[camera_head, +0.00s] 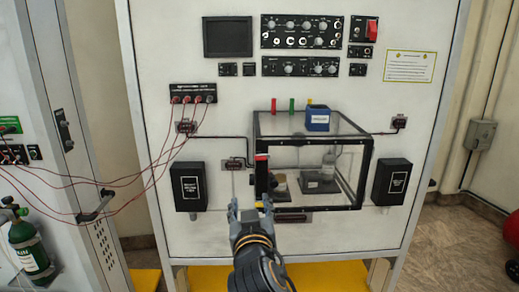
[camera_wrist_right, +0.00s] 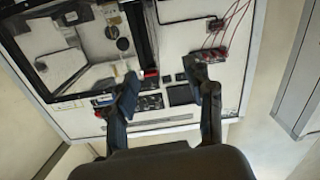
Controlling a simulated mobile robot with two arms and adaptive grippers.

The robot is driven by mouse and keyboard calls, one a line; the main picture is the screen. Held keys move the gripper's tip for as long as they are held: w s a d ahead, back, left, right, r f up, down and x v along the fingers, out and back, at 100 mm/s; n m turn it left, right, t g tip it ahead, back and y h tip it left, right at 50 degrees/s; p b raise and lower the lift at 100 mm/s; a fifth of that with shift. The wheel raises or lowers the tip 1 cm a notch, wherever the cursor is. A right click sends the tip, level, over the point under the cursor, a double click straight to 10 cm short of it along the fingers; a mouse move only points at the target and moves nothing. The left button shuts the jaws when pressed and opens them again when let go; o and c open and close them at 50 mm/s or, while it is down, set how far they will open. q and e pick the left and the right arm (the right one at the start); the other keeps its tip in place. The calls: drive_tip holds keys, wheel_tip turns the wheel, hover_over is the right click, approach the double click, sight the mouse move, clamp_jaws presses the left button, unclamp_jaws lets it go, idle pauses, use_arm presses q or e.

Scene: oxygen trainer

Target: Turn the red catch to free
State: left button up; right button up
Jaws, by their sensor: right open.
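A small red catch (camera_head: 262,157) sits at the upper left front corner of a clear, black-framed case (camera_head: 368,165) on the white panel. A red part, probably the same catch, shows beside the left finger in the wrist view (camera_wrist_right: 151,73). My right gripper (camera_head: 250,207) is below and slightly left of the catch, fingers pointing up toward the panel. Its fingers are apart with nothing between them in the right wrist view (camera_wrist_right: 165,76). The contact and exact depth cannot be told. My left gripper is not in view.
A blue box (camera_head: 317,121) sits on the case. Black boxes flank it on the left (camera_head: 189,186) and right (camera_head: 391,181). Red cables (camera_head: 155,170) hang left of the case. A green cylinder (camera_head: 30,247) stands at far left. The panel's lower front is clear.

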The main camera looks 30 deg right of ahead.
drive_tip(key=s+d+r+m, duration=0.2)
drive_tip(key=s+r, duration=0.1)
drive_tip(key=r, duration=0.2)
drive_tip(key=h+p, duration=0.1)
drive_tip(key=p, duration=0.2)
approach(261, 159)
drive_tip(key=x, duration=0.7)
drive_tip(key=shift+x, duration=0.75)
use_arm(q)
drive_tip(key=r, duration=0.3)
drive_tip(key=shift+d+r, duration=0.2)
drive_tip(key=shift+r, duration=0.2)
use_arm(e)
drive_tip(key=shift+f, duration=0.1)
drive_tip(key=shift+c, duration=0.8)
use_arm(q)
drive_tip(key=shift+d, duration=0.1)
use_arm(e)
clamp_jaws()
